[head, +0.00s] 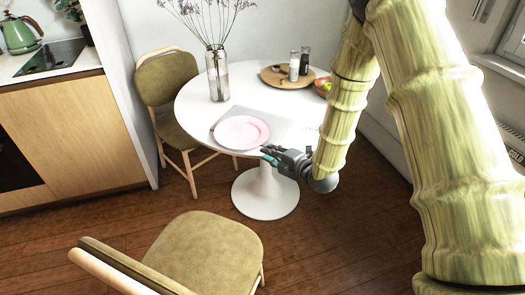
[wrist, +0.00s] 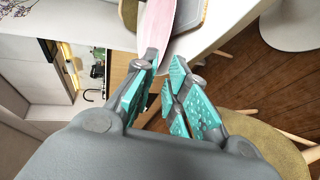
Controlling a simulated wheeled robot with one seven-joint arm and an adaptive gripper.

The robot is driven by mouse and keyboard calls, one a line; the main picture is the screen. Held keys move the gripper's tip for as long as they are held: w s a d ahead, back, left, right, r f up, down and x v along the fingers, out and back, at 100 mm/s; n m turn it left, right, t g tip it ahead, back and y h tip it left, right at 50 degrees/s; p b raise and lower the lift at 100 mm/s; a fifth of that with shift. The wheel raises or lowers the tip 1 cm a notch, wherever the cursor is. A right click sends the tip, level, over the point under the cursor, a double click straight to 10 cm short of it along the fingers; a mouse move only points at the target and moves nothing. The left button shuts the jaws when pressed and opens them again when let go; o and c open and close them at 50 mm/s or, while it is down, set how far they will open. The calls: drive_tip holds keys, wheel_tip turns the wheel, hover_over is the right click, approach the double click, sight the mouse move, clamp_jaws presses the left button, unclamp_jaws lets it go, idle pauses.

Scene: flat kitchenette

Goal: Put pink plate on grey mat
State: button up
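The pink plate (head: 242,132) is at the front of the round white table, overlapping the light grey mat (head: 272,121) in the head view. I cannot tell whether it rests fully flat on the mat. My gripper (head: 268,154) is at the table's front edge, by the plate's near right rim. The fingers look apart, with a gap beside the plate's rim. The grey mat (wrist: 190,14) shows beside the plate.
A glass vase of flowers (head: 217,80) stands behind the plate on the white table (head: 193,100). A round wooden board (head: 272,79) with shakers and a fruit bowl (head: 322,87) are at the back right. Chairs stand behind left (head: 165,82) and in front (head: 210,250).

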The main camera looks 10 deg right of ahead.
drive_tip(key=shift+v, duration=2.1)
drive_tip(key=s+d+f+m+g+h, duration=0.25)
drive_tip(key=s+f+m, duration=0.35)
drive_tip(key=s+f, duration=0.3)
drive_tip(key=s+d+f+m+g+h, duration=0.25)
drive_tip(key=s+f+m, duration=0.4)
drive_tip(key=f, duration=0.45)
drive_tip(key=s+d+f+m+g+h, duration=0.1)
drive_tip(key=s+f+m+g, duration=0.1)
drive_tip(key=s, duration=0.7)
drive_tip(key=s+d+f+m+g+h, duration=0.1)
drive_tip(key=s+f+m+g, duration=0.2)
drive_tip(key=s+m, duration=0.3)
drive_tip(key=s+d+f+m+g+h, duration=0.1)
drive_tip(key=s+f+m, duration=0.3)
drive_tip(key=s, duration=0.9)
drive_tip(key=shift+d+f+g, duration=0.25)
drive_tip(key=shift+d+g, duration=0.15)
drive_tip(key=shift+g, duration=0.4)
